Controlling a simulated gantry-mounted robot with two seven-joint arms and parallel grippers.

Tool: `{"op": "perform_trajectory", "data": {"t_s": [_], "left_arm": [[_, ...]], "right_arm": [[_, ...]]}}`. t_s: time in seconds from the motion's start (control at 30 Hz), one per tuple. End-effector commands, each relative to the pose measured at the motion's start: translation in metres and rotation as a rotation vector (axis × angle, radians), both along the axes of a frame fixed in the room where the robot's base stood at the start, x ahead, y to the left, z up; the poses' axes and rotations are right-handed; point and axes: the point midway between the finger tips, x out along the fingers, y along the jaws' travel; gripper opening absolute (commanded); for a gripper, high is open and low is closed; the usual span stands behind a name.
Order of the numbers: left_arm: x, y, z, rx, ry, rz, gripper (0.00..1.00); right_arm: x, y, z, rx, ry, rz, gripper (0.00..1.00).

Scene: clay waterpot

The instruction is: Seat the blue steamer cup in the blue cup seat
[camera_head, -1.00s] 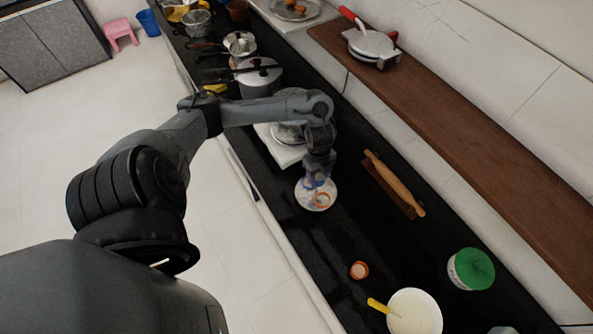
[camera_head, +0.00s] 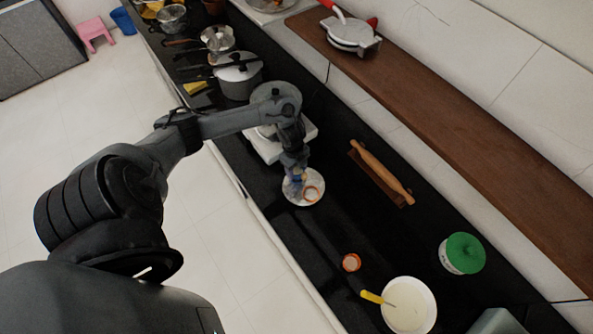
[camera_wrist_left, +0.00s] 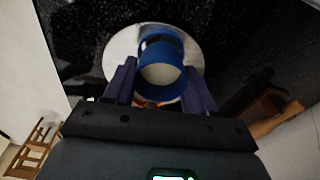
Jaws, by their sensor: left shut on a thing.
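My left gripper (camera_head: 295,185) is over the white plate (camera_head: 315,201) on the black counter. In the left wrist view its purple fingers (camera_wrist_left: 161,88) are on both sides of a blue cup with a pale inside (camera_wrist_left: 161,72), and they are shut on it. A second blue round piece (camera_wrist_left: 158,33) shows just beyond the cup over the plate, partly hidden by it. I cannot tell whether it is the blue cup seat or whether the cup touches it. An orange ring (camera_head: 313,193) lies on the plate beside the gripper. My right gripper is not in view.
A rolling pin (camera_head: 382,172) lies on its board to the right. Nearer are an orange-rimmed piece (camera_head: 351,262), a white bowl (camera_head: 410,312) with a yellow-handled tool and a green-lidded jar (camera_head: 462,254). A pot (camera_head: 238,77) stands farther back.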

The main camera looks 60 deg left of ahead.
Motion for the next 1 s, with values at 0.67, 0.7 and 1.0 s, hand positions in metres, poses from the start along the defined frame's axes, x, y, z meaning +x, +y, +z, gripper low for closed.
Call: {"op": "perform_trajectory", "data": {"t_s": [0.67, 0.7, 1.0], "left_arm": [[0.0, 0.0, -0.019, 0.0, 0.0, 0.0, 0.68], [0.0, 0.0, -0.019, 0.0, 0.0, 0.0, 0.74], [0.0, 0.0, -0.019, 0.0, 0.0, 0.0, 0.81]], "right_arm": [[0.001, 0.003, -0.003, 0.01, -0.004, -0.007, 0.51], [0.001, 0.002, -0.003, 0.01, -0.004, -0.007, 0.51], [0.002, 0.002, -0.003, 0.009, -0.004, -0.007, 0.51]]}}
